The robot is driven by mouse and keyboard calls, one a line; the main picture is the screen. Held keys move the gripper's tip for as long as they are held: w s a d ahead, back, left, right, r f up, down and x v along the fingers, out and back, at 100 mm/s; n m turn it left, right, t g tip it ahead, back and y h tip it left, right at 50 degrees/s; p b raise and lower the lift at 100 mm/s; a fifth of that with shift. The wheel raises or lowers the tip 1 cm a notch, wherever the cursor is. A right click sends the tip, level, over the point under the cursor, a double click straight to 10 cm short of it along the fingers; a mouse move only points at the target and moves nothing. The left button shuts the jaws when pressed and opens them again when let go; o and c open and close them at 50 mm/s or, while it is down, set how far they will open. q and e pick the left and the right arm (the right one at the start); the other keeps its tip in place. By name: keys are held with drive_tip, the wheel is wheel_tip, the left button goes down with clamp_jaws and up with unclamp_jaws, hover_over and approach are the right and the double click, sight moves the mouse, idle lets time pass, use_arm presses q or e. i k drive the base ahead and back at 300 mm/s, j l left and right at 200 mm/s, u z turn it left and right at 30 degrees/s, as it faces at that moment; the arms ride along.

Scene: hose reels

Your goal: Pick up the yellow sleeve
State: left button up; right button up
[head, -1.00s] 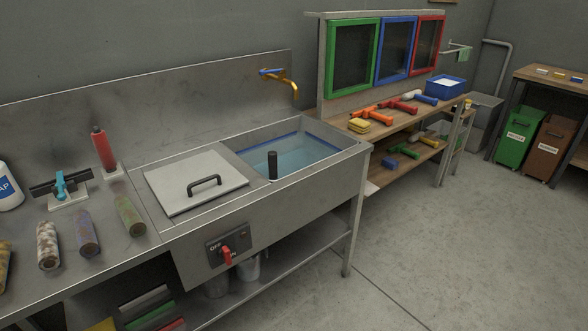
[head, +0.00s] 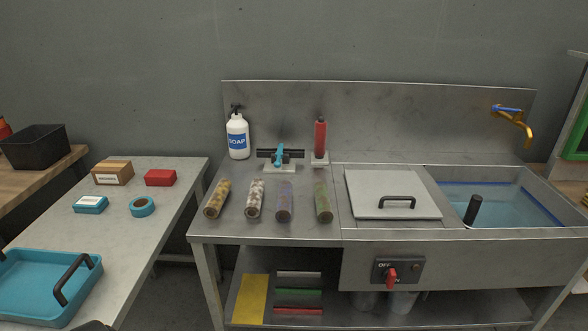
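A dirty sleeve with yellow showing through brown stains (head: 217,198) lies on the steel counter. It is leftmost in a row of stained sleeves near the counter's front. Beside it to the right lie a whitish sleeve (head: 255,199), a purple-blue sleeve (head: 284,202) and a green sleeve (head: 323,202), all lying apart. Neither of my grippers is recognisable in the head view.
Behind the sleeves stand a soap bottle (head: 238,138), a blue-handled tool (head: 279,157) and a red cylinder (head: 320,140). At right are a lidded basin (head: 392,195) and a water-filled sink (head: 500,204). A table at left holds a blue tray (head: 40,308).

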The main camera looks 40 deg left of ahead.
sight(212, 208)
drive_tip(key=u, duration=1.7)
